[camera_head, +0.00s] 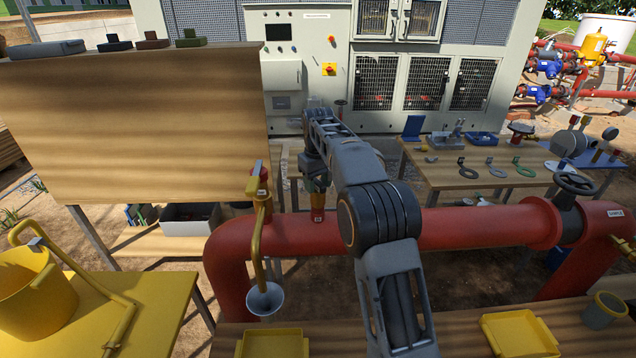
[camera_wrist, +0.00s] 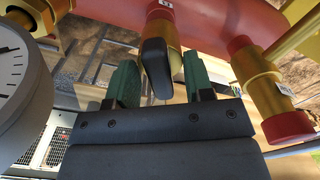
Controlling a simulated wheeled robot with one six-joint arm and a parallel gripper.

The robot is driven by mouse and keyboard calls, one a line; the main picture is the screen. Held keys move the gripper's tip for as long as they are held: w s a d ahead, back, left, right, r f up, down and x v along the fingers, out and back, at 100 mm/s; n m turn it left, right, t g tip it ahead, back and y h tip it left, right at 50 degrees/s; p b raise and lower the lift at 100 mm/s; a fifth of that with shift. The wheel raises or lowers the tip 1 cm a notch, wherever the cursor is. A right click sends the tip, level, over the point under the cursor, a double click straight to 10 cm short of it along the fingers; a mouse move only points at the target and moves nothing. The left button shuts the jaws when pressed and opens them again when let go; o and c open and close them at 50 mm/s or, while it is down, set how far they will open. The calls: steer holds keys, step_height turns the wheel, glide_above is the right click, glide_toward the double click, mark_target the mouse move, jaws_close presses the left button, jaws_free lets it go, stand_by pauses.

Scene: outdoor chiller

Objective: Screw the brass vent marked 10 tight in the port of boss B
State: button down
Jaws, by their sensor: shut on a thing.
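In the head view, my gripper (camera_head: 316,180) reaches down at a fitting on the large red pipe (camera_head: 455,226). A brass piece (camera_head: 319,199) stands upright there, on a red boss (camera_head: 318,214) with a small white tag. In the wrist view, the green fingers of my gripper (camera_wrist: 161,84) stand on either side of a dark flat grip (camera_wrist: 157,65) and are shut on it. Brass (camera_wrist: 174,38) shows behind this grip, against a red collar with a white tag (camera_wrist: 165,3). I cannot read a 10 or a B. The port and thread are hidden.
In the wrist view, a red-capped brass fitting (camera_wrist: 262,92) is close on the right and a dial gauge (camera_wrist: 18,70) on the left. In the head view, a yellow-handled brass tap (camera_head: 260,215) stands left of my gripper. A wooden panel (camera_head: 130,120) blocks the left.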

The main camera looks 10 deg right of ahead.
steer(key=shift+f, duration=0.15)
jaws_free()
steer(key=shift+r+p, duration=1.25)
steer(key=shift+r, duration=0.5)
step_height(320, 180, up, 9)
steer(key=shift+f, duration=0.15)
steer(key=shift+f, duration=0.1)
